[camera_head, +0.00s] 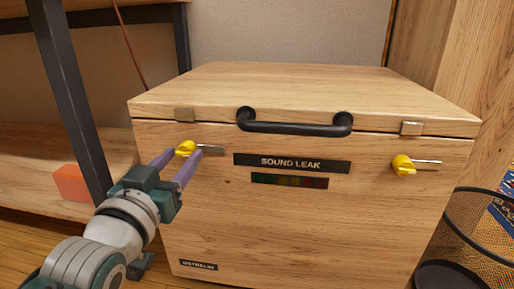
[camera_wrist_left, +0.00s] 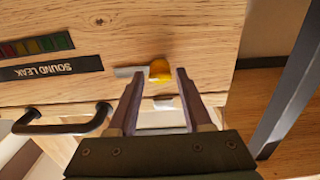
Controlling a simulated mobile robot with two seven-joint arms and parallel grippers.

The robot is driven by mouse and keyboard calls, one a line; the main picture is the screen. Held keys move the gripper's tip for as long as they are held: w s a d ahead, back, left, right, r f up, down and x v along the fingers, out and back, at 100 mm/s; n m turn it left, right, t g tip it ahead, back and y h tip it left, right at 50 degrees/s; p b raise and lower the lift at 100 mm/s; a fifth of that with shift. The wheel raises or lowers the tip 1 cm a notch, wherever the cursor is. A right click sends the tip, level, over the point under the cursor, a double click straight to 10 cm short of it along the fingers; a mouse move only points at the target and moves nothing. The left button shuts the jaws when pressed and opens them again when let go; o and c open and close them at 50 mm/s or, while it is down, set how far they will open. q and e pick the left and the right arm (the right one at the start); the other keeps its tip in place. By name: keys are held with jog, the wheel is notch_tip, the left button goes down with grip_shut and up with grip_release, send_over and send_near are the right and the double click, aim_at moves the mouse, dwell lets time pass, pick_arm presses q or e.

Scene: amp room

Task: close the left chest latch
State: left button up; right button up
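The wooden chest (camera_head: 300,220) has its lid (camera_head: 300,88) down. The left latch (camera_head: 210,150) is a metal bar with a yellow knob (camera_head: 185,148); the bar lies sideways, pointing right, below a small metal catch plate (camera_head: 184,115) on the lid edge. My left gripper (camera_head: 177,160) is open, with its purple fingers reaching toward the knob from the lower left. In the left wrist view, which is upside down, the yellow knob (camera_wrist_left: 160,70) shows between and just past the open fingertips (camera_wrist_left: 158,74). Contact cannot be told. My right gripper is not in view.
The right latch (camera_head: 427,164) also lies sideways, below its own plate (camera_head: 411,128). A black handle (camera_head: 295,128) spans the chest's front top edge. A dark shelf post (camera_head: 72,95) and an orange block (camera_head: 71,183) are at the left. A wire basket (camera_head: 465,240) stands at the right.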

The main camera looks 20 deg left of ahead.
pick_arm(q)
grip_shut()
dwell(0.5)
jog(key=n+p, duration=0.2)
jog(key=n, duration=0.1)
jog(key=shift+r, duration=0.1)
jog(key=n+p, duration=0.1)
jog(key=n, duration=0.2)
jog(key=shift+n, duration=0.3)
jog(key=n, duration=0.2)
jog(key=shift+n+p, duration=0.3)
jog(key=shift+n, duration=0.1)
jog(key=n, duration=0.2)
jog(key=shift+n, duration=0.4)
jog(key=n, duration=0.5)
jog(key=shift+n, duration=0.3)
jog(key=shift+o, duration=1.6)
grip_release()
